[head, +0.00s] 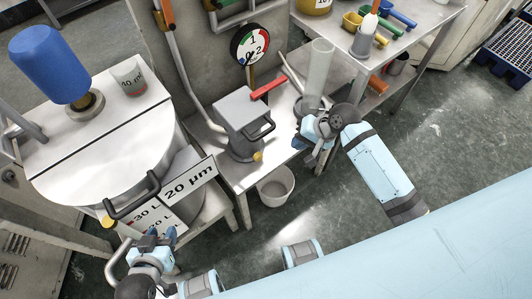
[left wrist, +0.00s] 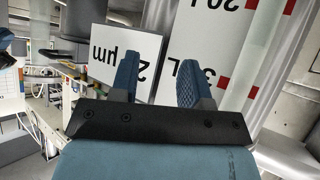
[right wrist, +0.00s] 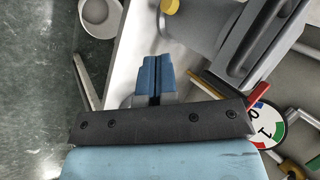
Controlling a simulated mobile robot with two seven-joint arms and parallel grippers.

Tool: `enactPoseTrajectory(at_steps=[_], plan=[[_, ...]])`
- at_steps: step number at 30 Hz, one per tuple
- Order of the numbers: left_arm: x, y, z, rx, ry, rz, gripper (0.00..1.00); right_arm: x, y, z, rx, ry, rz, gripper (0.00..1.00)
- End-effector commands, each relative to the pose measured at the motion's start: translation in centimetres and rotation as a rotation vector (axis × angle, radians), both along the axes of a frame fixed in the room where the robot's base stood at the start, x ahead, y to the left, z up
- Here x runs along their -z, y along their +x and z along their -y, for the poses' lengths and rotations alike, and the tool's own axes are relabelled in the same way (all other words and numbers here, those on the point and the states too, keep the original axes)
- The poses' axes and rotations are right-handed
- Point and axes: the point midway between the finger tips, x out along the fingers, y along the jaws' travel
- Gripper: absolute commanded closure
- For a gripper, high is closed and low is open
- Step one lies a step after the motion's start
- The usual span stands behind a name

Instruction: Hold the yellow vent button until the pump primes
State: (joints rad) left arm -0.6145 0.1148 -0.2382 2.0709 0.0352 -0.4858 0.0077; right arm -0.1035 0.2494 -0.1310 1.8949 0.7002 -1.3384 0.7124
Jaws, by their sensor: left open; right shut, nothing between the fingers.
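The yellow vent button (head: 258,156) is a small round knob low on the front of the grey pump (head: 240,113), which has a red lever on top. In the right wrist view the yellow button (right wrist: 170,6) shows at the top edge, beside the pump body. My right gripper (right wrist: 152,62) is shut and empty, apart from the button. In the head view the right gripper (head: 314,156) is right of the pump, its fingertips partly hidden by its wrist. My left gripper (head: 158,235) is open and empty below the tank's labels; it also shows in the left wrist view (left wrist: 158,76).
A white bucket (head: 275,187) stands on the floor below the bench. A clear cylinder (head: 317,72) stands behind my right gripper. A round gauge (head: 250,44) is behind the pump. The large tank (head: 95,150) at left carries a "20 µm" sign (head: 189,181).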

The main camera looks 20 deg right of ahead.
Motion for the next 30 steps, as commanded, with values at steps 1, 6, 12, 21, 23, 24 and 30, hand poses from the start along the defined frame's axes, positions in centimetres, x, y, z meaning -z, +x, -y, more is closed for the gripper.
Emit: enactPoseTrajectory(at_steps=[1, 6, 12, 21, 23, 24, 30], plan=[[0.1, 0.0, -0.1, 0.002, 0.003, 0.0, 0.57, 0.0, 0.0, 0.0, 0.0, 0.0, 0.0, 1.0], [0.3, 0.1, -0.3, 0.006, 0.01, 0.002, 0.57, 0.6, 0.2, -0.4, 0.0, 0.0, 0.0, 1.0], [0.9, 0.3, -0.5, 0.01, 0.018, 0.009, 0.57, 3.3, 1.1, -2.0, 0.0, 0.002, -0.001, 1.0], [1.4, 0.5, -0.3, 0.013, 0.019, 0.024, 0.57, 8.5, 3.0, -5.2, 0.0, 0.001, 0.0, 1.0], [1.3, 0.6, -0.2, 0.013, 0.017, 0.027, 0.57, 9.2, 3.4, -5.9, 0.0, 0.0, 0.002, 1.0], [1.2, 0.6, -0.1, 0.013, 0.016, 0.031, 0.57, 9.6, 3.6, -6.2, -0.001, 0.0, 0.002, 1.0], [0.9, 0.7, 0.0, 0.014, 0.015, 0.042, 0.57, 10.8, 4.2, -7.3, 0.0, -0.001, 0.001, 1.0]])
